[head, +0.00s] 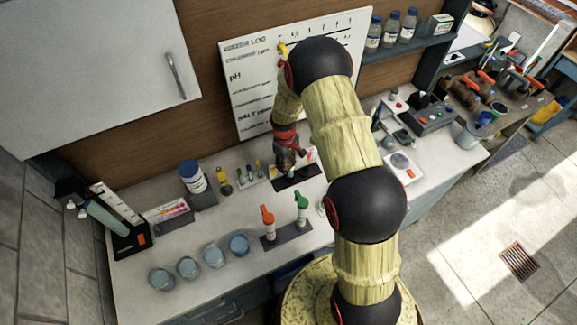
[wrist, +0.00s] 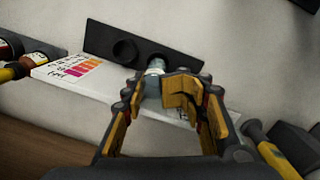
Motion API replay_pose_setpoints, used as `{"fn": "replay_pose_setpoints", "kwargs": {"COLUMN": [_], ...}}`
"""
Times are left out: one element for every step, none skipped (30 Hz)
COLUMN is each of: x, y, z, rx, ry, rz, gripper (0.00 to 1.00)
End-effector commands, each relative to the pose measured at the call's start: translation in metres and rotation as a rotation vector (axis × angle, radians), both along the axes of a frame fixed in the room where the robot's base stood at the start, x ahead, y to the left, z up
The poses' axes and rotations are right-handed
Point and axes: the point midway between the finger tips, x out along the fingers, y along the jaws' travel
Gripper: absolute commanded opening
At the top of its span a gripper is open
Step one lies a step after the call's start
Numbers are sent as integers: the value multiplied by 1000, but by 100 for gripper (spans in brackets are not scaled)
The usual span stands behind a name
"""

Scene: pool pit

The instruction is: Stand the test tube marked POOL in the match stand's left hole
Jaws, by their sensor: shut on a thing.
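The match stand is a dark flat block with round holes. It shows in the wrist view (wrist: 180,58) and under my gripper in the head view (head: 297,179). One dark, empty hole (wrist: 125,52) is visible in the wrist view. A clear, pale test tube (wrist: 154,80) stands between my fingertips, its far end over the stand to the right of that hole. I cannot tell whether it is in a hole. No POOL marking is readable. My gripper (wrist: 160,90) is shut on the tube; in the head view the gripper (head: 290,158) largely hides it.
A colour card (wrist: 78,72) lies beside the stand. Red and green capped bottles stand on a grey holder (head: 288,236) in front. A small tube rack (head: 252,178) is to the left, and several glass beakers (head: 213,256) stand near the front edge.

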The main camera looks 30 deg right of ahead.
Motion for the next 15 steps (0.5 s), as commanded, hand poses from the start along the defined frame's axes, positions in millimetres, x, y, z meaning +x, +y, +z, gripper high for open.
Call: {"fn": "replay_pose_setpoints", "kwargs": {"x": [0, 0, 0, 0, 0, 0, 0, 0, 0, 0, 0, 0, 0, 0, 0], "y": [0, 0, 0, 0, 0, 0, 0, 0, 0, 0, 0, 0, 0, 0, 0], "z": [0, 0, 0, 0, -1, -1, -2, -3, -4, -5, -6, -7, -8, -8, -10], "rx": [0, 0, 0, 0, 0, 0, 0, 0, 0, 0, 0, 0, 0, 0, 0], "ry": [0, 0, 0, 0, 0, 0, 0, 0, 0, 0, 0, 0, 0, 0, 0], "rz": [0, 0, 0, 0, 0, 0, 0, 0, 0, 0, 0, 0, 0, 0, 0], "gripper": [12, 12, 11, 11, 11, 11, 11, 11, 11, 11, 11, 11, 11, 11, 11]}}
